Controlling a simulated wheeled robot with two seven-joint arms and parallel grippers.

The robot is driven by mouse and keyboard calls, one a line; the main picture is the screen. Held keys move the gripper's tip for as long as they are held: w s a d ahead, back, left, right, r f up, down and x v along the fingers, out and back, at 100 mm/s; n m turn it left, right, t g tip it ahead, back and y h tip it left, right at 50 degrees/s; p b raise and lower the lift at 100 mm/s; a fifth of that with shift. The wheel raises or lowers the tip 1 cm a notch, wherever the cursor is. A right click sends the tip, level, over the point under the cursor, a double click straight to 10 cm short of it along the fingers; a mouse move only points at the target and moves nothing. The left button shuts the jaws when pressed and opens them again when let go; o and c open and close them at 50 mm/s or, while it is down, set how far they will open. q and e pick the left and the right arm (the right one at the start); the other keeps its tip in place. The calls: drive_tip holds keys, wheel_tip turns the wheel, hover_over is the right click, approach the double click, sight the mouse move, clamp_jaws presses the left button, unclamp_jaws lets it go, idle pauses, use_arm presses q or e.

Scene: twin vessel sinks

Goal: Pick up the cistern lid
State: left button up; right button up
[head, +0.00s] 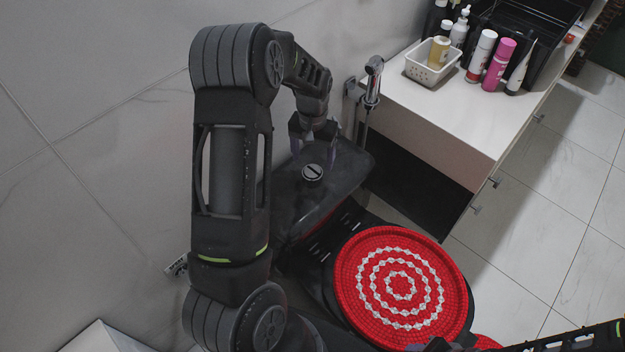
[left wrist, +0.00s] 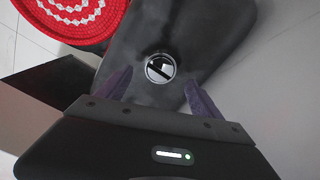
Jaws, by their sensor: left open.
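The cistern lid (head: 348,172) is a dark grey slab on top of the toilet tank against the wall. A round chrome flush button (head: 312,173) sits in it. In the left wrist view the lid (left wrist: 200,28) lies beyond my open left gripper (left wrist: 157,88), with the button (left wrist: 160,68) between the two purple fingertips. The jaws are empty; whether they touch the lid I cannot tell.
A red and white round cover (head: 400,285) lies on the toilet seat in front of the tank. A bidet sprayer (head: 373,82) hangs on the wall close to my left gripper. A white counter (head: 450,115) with a basket (head: 430,65) and bottles stands to the right.

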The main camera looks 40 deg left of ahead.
sight(313, 168)
use_arm(q)
wheel_tip(313, 168, down, 5)
drive_tip(key=shift+s+r+p, duration=0.1)
drive_tip(key=shift+p, duration=0.2)
drive_tip(key=shift+c, duration=0.4)
clamp_jaws()
idle(0.7)
drive_tip(key=shift+r, duration=0.1)
